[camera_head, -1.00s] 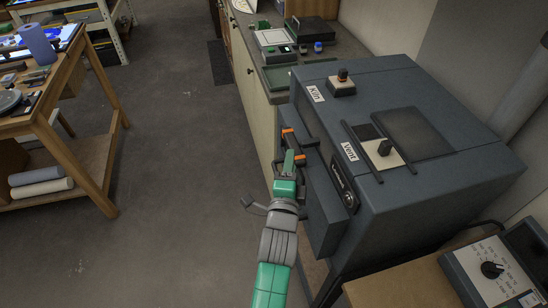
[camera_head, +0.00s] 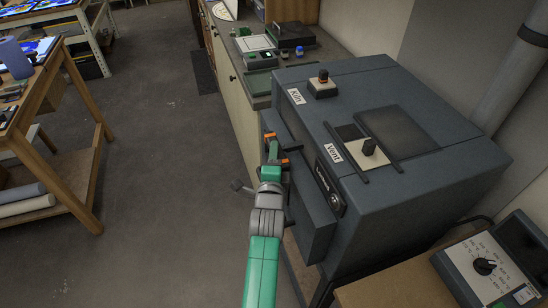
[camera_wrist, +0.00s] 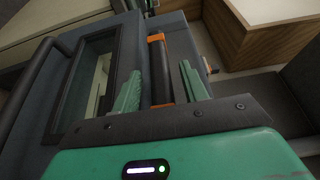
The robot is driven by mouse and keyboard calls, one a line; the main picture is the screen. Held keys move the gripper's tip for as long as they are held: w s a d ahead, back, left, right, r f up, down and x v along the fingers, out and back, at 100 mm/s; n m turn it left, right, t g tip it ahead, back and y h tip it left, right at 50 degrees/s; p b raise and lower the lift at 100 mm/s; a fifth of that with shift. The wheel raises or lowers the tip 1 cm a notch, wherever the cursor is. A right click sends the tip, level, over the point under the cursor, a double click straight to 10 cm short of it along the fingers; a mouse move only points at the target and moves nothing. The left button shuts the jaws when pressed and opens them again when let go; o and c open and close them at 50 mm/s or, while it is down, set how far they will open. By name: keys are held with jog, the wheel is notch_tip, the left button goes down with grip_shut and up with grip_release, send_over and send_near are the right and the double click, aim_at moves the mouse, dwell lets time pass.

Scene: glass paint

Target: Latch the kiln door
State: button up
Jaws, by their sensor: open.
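The kiln (camera_head: 430,185) is a large dark grey box at the right in the head view. Its door (camera_head: 312,228) is the thick slab on its left-facing side; whether it is fully shut is unclear. A dark handle bar with orange bands (camera_head: 268,136) is on the door side. My gripper (camera_head: 273,151) is at this handle. In the wrist view, my gripper (camera_wrist: 162,88) has its two green fingers apart, one on each side of the handle bar (camera_wrist: 159,70). Clear contact with the bar does not show. The arm partly hides the door's front.
A "Kiln" knob (camera_head: 322,86) and a "Vent" slider (camera_head: 369,148) are on the kiln top. A controller box (camera_head: 487,262) stands on a wooden bench at lower right. A wooden worktable (camera_head: 70,150) is at left. Grey floor (camera_head: 160,170) between is clear.

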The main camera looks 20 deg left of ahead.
grip_shut()
jog(key=shift+r, duration=0.1)
